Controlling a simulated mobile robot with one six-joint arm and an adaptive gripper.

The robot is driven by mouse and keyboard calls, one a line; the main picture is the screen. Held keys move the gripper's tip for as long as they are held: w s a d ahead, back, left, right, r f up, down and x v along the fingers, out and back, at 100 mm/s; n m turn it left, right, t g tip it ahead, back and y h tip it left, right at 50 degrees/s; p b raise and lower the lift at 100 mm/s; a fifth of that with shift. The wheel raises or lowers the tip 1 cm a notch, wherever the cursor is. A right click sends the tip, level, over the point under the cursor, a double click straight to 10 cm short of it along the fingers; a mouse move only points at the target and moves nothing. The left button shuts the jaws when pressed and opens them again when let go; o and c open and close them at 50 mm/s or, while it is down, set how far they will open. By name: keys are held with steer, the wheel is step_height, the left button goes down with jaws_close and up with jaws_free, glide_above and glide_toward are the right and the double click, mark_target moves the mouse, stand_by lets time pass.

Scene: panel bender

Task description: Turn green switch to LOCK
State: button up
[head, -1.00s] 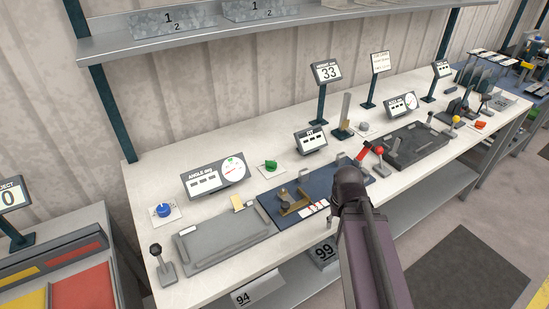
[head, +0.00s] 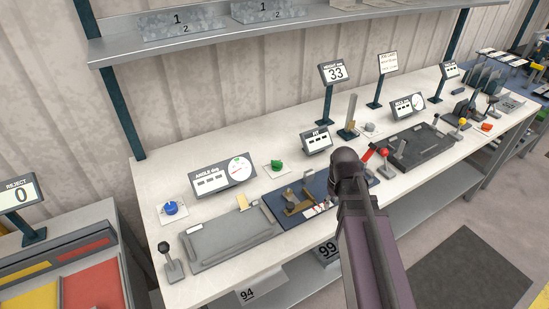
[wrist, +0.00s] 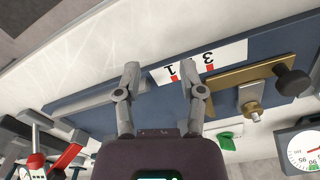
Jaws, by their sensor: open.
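The green switch (head: 277,165) is a small green knob on a white plate, on the bench behind the dark blue fixture plate (head: 268,212). In the wrist view a green piece (wrist: 227,141), apparently this switch, shows at the lower right, beyond the blue plate's edge. In the head view my arm hides the fingers. Switch markings are too small to read.
A brass block with a black knob (wrist: 291,80) stands on the blue plate beside my right finger. The angle display (head: 223,175) and blue knob (head: 171,208) are left of the switch; the FIT display (head: 316,140) is right. A red-knobbed lever (head: 385,155) stands right of my arm.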

steer(key=w+a+r+n+p, duration=0.7)
steer(key=w+a, duration=0.3)
steer(key=w, duration=0.3)
step_height(320, 180, up, 5)
steer(key=n+p, duration=0.4)
glide_above(276, 161)
steer(key=shift+w+a, duration=0.1)
steer(key=shift+f+b, duration=0.3)
steer(key=shift+b, duration=0.1)
step_height(276, 161, down, 13)
steer(key=b, duration=1.3)
steer(key=shift+f, duration=0.15)
jaws_close()
